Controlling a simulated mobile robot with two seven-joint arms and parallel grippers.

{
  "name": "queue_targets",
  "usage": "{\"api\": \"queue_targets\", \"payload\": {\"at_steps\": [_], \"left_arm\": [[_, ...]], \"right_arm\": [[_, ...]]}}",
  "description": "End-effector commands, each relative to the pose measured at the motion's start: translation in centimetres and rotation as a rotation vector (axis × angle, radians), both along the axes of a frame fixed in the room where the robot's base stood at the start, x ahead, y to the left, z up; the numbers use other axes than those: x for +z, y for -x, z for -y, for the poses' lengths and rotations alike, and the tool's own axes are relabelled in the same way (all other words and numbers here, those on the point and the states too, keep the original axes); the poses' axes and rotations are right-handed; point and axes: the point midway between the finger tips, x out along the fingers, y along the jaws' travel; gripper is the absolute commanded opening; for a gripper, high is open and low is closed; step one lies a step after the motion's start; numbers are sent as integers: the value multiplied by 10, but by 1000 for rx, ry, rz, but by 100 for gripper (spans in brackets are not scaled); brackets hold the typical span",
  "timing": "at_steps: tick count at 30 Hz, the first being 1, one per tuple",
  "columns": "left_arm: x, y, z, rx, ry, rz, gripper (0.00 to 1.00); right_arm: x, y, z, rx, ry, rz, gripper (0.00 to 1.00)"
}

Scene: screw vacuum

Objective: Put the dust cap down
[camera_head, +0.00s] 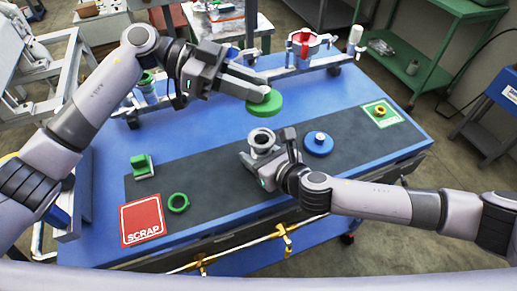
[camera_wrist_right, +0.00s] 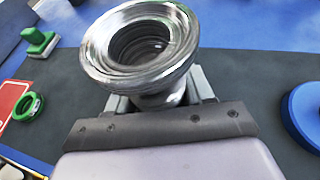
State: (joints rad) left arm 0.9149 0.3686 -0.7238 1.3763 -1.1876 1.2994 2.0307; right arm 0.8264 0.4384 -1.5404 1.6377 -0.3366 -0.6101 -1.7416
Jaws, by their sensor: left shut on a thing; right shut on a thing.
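The dust cap, a green round disc (camera_head: 266,106), is held in the air by my left gripper (camera_head: 258,93), which is shut on its top. The fingertips of both grippers are partly hidden.
A blue knobbed disc (camera_head: 318,144) lies right of the fitting. A green square (camera_head: 381,115) carrying a yellow ring is at right. The dark mat (camera_head: 225,180) has bare room.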

Motion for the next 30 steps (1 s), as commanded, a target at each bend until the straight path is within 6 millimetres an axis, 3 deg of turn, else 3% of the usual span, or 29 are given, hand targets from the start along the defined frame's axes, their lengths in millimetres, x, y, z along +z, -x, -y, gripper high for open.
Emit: {"api": "queue_targets", "payload": {"at_steps": [19, 30], "left_arm": [[6, 8, -3, 348, -7, -4, 0], [-50, 9, -2, 360, -5, -9, 0]], "right_arm": [[0, 0, 0, 1, 0, -1, 11], [0, 0, 0, 1, 0, -1, 11]]}}
